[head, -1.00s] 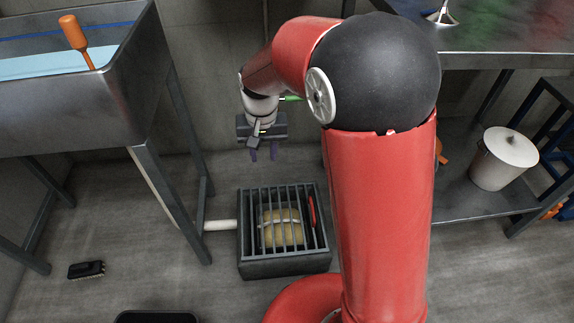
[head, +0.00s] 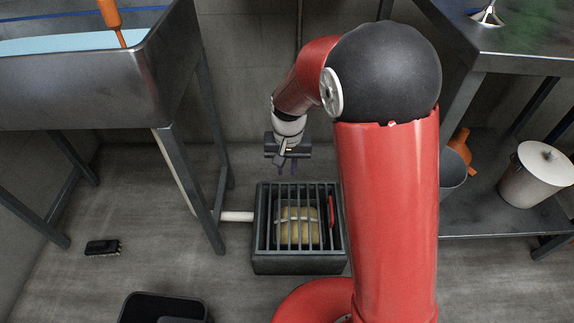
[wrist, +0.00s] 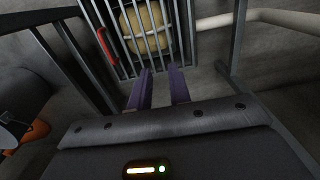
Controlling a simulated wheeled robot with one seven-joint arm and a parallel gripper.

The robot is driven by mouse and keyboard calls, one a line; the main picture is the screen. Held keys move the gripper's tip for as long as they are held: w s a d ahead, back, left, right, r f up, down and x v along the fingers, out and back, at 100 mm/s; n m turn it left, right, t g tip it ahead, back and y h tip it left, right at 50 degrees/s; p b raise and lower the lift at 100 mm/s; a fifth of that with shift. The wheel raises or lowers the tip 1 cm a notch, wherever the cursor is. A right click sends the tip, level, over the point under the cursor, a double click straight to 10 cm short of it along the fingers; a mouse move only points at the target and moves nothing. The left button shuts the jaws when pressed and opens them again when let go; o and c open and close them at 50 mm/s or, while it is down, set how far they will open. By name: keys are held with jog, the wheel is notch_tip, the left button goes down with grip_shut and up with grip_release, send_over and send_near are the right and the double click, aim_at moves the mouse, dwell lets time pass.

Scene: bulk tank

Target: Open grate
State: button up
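The grate (head: 270,215) is a set of dark parallel bars over a grey box on the floor, and it lies flat and closed. A red handle (head: 331,211) shows at its right side in the head view. In the wrist view the grate (wrist: 127,35) is at the top, with the red handle (wrist: 107,46) at its left. A tan, round-ended thing with a pale band (head: 298,232) lies under the bars. My gripper (head: 287,168) hangs just behind the box's far edge, above it. Its two purple fingers (wrist: 159,84) are apart with nothing between them.
A steel sink (head: 110,75) with legs stands at left, and a pale pipe (head: 237,216) runs from there to the box. A steel table (head: 490,228) with a lidded white pot (head: 540,172) is at right. A brush (head: 103,247) and a black bin (head: 163,308) are on the left floor.

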grip_shut()
dwell(0.9)
jog(key=shift+c, duration=1.7)
grip_release()
jog(key=o, duration=0.7)
jog(key=shift+r+p, duration=0.8)
jog(key=shift+r, duration=3.1)
jog(key=shift+c, duration=0.4)
